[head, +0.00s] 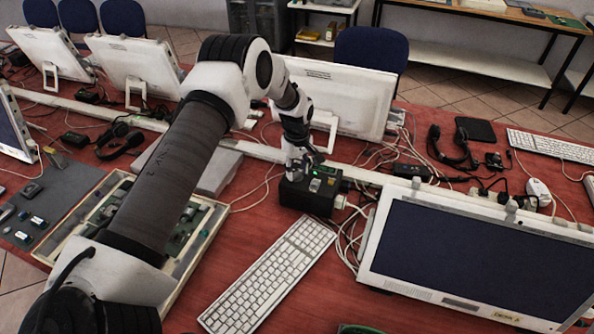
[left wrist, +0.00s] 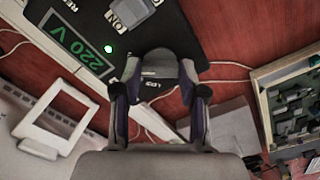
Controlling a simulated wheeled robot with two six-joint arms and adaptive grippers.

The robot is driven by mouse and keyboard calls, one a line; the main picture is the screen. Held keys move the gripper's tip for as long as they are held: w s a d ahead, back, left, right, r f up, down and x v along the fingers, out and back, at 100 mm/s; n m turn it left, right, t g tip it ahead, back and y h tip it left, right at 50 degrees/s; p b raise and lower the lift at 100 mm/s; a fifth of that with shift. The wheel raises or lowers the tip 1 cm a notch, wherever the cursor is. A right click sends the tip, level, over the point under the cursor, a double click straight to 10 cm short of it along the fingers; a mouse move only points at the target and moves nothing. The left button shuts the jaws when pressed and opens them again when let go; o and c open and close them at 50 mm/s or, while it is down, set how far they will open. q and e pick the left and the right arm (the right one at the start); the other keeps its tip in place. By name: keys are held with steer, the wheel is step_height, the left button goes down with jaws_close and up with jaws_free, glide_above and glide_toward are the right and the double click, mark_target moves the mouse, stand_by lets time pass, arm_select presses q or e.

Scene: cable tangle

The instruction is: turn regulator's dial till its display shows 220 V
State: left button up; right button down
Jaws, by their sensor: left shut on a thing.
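The regulator (head: 310,195) is a black box on the red table, behind the white keyboard. My left gripper (head: 304,168) reaches down to its top from above. In the left wrist view the regulator (left wrist: 192,25) shows a green display (left wrist: 78,46) reading 220 V, turned nearly upside down. A small lit green lamp is beside the display, and a grey switch (left wrist: 128,12) marked ON is near it. My left gripper (left wrist: 160,82) is shut on the dial (left wrist: 158,62), with a finger on either side. The fingers partly hide the dial. My right gripper is not in view.
A white keyboard (head: 270,277) lies in front of the regulator. A monitor (head: 470,258) stands to the right, and loose cables (head: 350,225) run beside the regulator. A shallow tray of circuit boards (head: 205,240) lies to the left, behind my left arm.

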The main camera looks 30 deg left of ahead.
mark_target(297, 173)
arm_select(q)
steer(key=shift+s+f+m, duration=0.2)
steer(key=shift+f+m, duration=0.05)
steer(key=shift+m, duration=0.15)
steer(key=o, duration=1)
steer(key=shift+o, duration=0.7)
steer(key=shift+w, duration=0.15)
steer(key=shift+r, duration=0.15)
step_height(297, 173, up, 12)
steer(key=shift+f, duration=0.2)
